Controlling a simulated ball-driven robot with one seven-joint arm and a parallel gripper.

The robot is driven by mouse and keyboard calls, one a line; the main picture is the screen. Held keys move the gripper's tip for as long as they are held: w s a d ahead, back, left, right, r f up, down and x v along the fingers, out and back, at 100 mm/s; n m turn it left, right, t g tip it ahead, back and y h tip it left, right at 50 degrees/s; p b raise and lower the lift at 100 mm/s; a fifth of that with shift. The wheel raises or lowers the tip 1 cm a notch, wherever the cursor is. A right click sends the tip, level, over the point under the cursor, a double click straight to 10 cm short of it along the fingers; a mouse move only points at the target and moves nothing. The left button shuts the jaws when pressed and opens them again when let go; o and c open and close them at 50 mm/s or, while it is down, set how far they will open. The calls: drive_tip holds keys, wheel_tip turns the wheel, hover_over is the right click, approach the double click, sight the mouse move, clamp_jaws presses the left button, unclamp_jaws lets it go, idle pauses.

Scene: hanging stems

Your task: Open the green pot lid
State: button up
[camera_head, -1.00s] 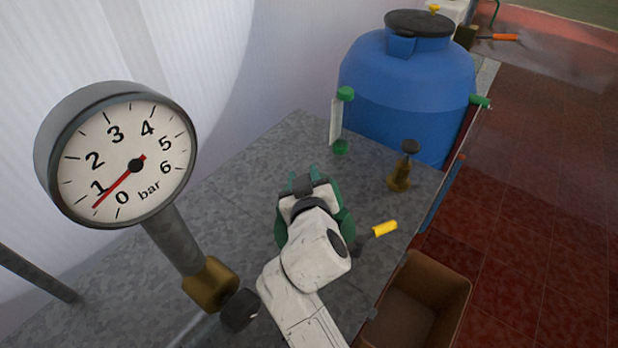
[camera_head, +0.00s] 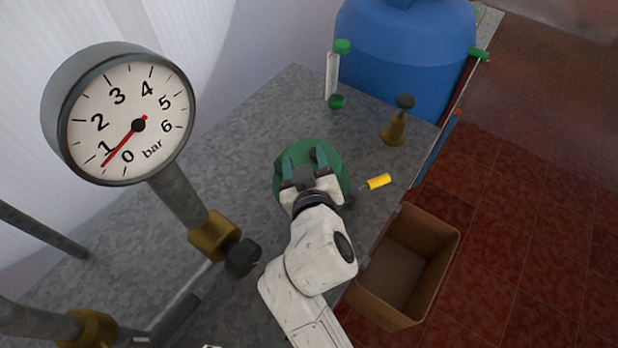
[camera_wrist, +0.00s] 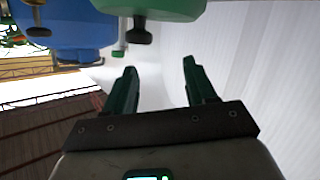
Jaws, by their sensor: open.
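The green pot lid (camera_head: 338,163) is round and lies under and around my gripper on the grey bench in the head view. My gripper (camera_head: 303,160) hovers over it with its two green fingers apart and nothing visible between them. In the wrist view the lid (camera_wrist: 178,8) fills part of the top edge, with its dark knob (camera_wrist: 140,32) pointing down in the picture. The open fingers (camera_wrist: 160,75) lie below the knob in that picture, apart from it. The pot's body is mostly hidden in the head view.
A yellow-handled tool (camera_head: 378,182) lies right of the lid. A brass weight-like object (camera_head: 394,129), a green-capped tube (camera_head: 333,72) and a blue tank (camera_head: 405,50) stand farther back. A pressure gauge (camera_head: 125,115) on pipes stands left. A brown open box (camera_head: 452,250) is at the right edge.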

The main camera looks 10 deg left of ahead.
drive_tip(key=shift+s+d, duration=0.3)
drive_tip(key=shift+s, duration=0.55)
drive_tip(key=shift+s+d, duration=0.35)
drive_tip(key=shift+s, duration=0.5)
drive_tip(key=shift+s+d, duration=0.3)
drive_tip(key=shift+s, duration=0.55)
